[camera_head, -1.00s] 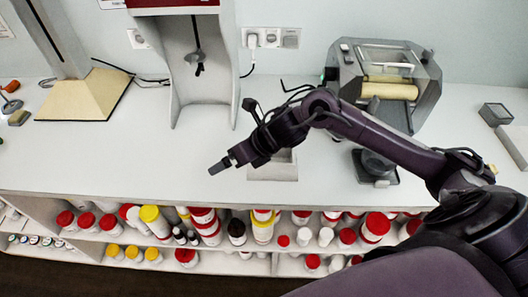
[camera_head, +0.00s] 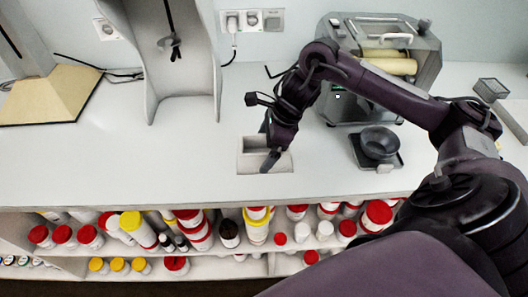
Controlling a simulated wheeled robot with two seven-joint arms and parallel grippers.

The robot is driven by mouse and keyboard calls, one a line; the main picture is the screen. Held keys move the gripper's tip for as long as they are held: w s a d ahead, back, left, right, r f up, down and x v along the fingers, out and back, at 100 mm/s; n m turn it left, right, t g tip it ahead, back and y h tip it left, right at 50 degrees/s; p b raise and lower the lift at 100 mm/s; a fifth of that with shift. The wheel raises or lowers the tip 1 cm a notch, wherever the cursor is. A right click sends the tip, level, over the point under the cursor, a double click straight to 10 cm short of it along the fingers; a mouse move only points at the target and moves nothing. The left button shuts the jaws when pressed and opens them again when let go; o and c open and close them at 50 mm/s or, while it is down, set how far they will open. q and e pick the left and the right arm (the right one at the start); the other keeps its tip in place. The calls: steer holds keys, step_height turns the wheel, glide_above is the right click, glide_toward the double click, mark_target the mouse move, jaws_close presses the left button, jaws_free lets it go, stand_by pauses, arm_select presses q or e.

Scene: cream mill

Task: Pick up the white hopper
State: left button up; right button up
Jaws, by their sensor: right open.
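The white hopper (camera_head: 250,163) is a small open-topped box standing on the white counter near its front edge, in the middle of the head view. My right gripper (camera_head: 269,157) points down over the hopper from above, with its fingertips in front of the hopper's opening and right part. The right gripper is open and holds nothing. I cannot tell whether the fingers touch the hopper. My arm and gripper hide part of the hopper's back and right side. My left gripper is not in view.
A grey machine with pale rollers (camera_head: 386,66) stands at the back right. A black bowl on a dark scale (camera_head: 379,143) sits right of the hopper. A tall white stand (camera_head: 183,108) is at back left. Jars fill the shelf below (camera_head: 260,234). The front-left counter is clear.

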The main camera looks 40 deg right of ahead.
mark_target(252, 151)
steer(key=shift+x, duration=1.35)
steer(key=shift+f, duration=0.15)
steer(key=c, duration=0.9)
steer(key=shift+c, duration=0.5)
